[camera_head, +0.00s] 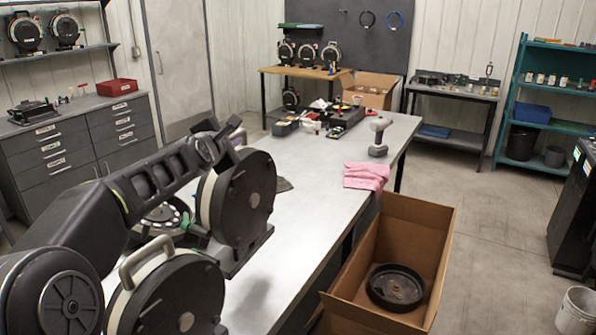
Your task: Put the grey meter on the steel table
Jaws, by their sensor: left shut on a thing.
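The long steel table (318,160) runs from the lower middle to the back. My left arm reaches in from the left, and my left gripper (222,148) is shut at the top of a round meter (243,200) with a black disc face, a pale rim and a dark base. The meter stands upright over the near part of the table; I cannot tell whether its base touches the top. A second similar meter (172,295) with a grey handle is in front of it, its lower part cut off by the picture edge. My right gripper is not in view.
An opened unit (160,214) sits behind my arm. A cardboard box (432,237) with a black round part (396,287) stands to the right. The table's middle is clear.

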